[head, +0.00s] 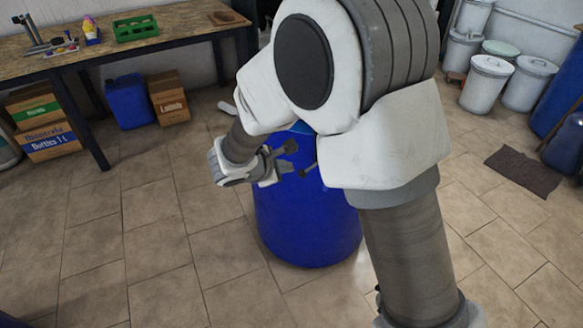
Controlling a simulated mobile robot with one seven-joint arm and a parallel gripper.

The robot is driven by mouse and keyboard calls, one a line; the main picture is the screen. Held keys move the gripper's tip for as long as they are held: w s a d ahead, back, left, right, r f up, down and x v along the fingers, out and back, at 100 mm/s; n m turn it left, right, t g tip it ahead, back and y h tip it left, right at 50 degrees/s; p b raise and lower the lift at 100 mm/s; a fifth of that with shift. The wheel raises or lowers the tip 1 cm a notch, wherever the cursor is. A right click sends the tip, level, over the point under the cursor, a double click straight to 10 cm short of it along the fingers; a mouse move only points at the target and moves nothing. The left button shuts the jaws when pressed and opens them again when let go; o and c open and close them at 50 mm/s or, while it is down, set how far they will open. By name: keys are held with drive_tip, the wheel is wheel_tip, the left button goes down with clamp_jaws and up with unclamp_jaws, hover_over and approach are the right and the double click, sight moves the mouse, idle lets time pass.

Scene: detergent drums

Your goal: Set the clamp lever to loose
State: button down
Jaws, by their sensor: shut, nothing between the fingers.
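A blue drum (305,225) stands on the floor in the middle of the head view, and my arm hides much of its top and right side. A thin dark rod with a small knobbed end, which looks like the clamp lever (307,169), sticks out near the drum's upper part; its other end is hidden behind my arm. My gripper (290,157) is at the drum's upper left side, just left of the lever. It is shut and empty. I cannot tell whether it touches the lever.
A workbench (190,40) with a green crate (136,28) stands at the back left. Below it are a blue canister (128,101) and cardboard boxes (168,97). Pale lidded bins (487,85) and a dark mat (522,171) are at the right. The floor left of the drum is clear.

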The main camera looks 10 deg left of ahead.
drive_tip(key=b+x, duration=0.2)
drive_tip(key=x, duration=1)
drive_tip(key=shift+f+b, duration=0.15)
drive_tip(key=shift+b, duration=0.2)
drive_tip(key=shift+f+h+b, duration=0.35)
drive_tip(key=shift+h, duration=0.05)
drive_tip(key=f+n+h, duration=0.1)
drive_tip(key=d+n+t+h+b, duration=0.1)
drive_tip(key=h, duration=0.1)
drive_tip(key=d+f+n+t+h+b, duration=0.1)
drive_tip(key=h, duration=0.1)
drive_tip(key=shift+d+f+n, duration=0.1)
drive_tip(key=shift+f+n, duration=0.2)
drive_tip(key=shift+n, duration=0.1)
drive_tip(key=p, duration=0.3)
approach(309, 170)
drive_tip(key=s, duration=0.1)
drive_tip(key=s+a+f, duration=0.1)
drive_tip(key=s, duration=0.1)
drive_tip(key=s+a, duration=0.1)
drive_tip(key=shift+s+f, duration=0.3)
drive_tip(key=shift+s, duration=0.1)
